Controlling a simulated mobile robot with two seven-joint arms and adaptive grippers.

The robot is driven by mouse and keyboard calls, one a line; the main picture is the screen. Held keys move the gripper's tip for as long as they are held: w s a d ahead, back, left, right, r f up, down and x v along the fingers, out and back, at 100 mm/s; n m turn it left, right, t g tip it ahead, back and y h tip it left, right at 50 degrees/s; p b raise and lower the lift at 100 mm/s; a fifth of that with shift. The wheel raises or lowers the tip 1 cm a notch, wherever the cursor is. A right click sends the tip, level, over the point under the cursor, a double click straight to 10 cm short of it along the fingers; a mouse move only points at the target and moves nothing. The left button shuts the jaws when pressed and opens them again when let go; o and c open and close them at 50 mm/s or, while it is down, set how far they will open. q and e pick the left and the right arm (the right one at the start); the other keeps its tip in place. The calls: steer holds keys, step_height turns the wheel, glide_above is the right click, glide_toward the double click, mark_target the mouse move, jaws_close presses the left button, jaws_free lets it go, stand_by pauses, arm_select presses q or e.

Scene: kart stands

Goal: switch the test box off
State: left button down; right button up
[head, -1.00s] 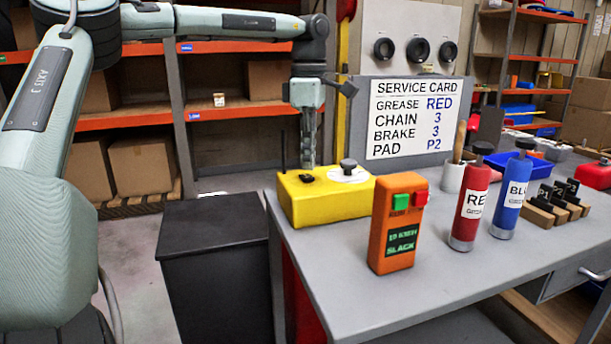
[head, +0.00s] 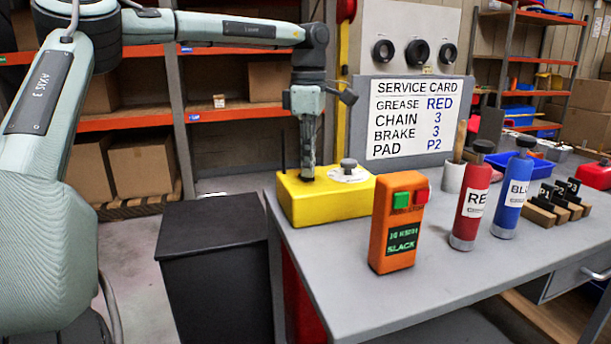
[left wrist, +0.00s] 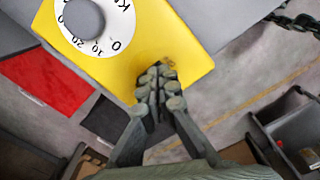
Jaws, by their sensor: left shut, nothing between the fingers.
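The yellow box (head: 325,205), which I take to be the test box, sits at the left end of the grey bench. It has a grey knob (head: 348,166) on a white dial, and the dial also shows in the left wrist view (left wrist: 113,38). My left gripper (head: 307,177) points down at the left part of the box top, fingers together and empty. The left wrist view shows the fingertips (left wrist: 158,75) over the yellow top near its edge. They hide the black switch there; I cannot tell its position or whether they touch it. My right gripper is out of view.
An orange device (head: 397,235) with green and red buttons stands just right of the yellow box. Red (head: 470,200) and blue (head: 513,195) grease tubes stand beyond it. A service card (head: 412,118) stands behind. The bench front (head: 400,305) is clear.

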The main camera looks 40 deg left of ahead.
arm_select(q)
steer(key=shift+f, duration=0.25)
step_height(320, 180, up, 3)
steer(key=shift+p, duration=1.25)
steer(key=shift+r+b, duration=0.1)
steer(key=shift+b, duration=0.2)
steer(key=shift+r, duration=1.95)
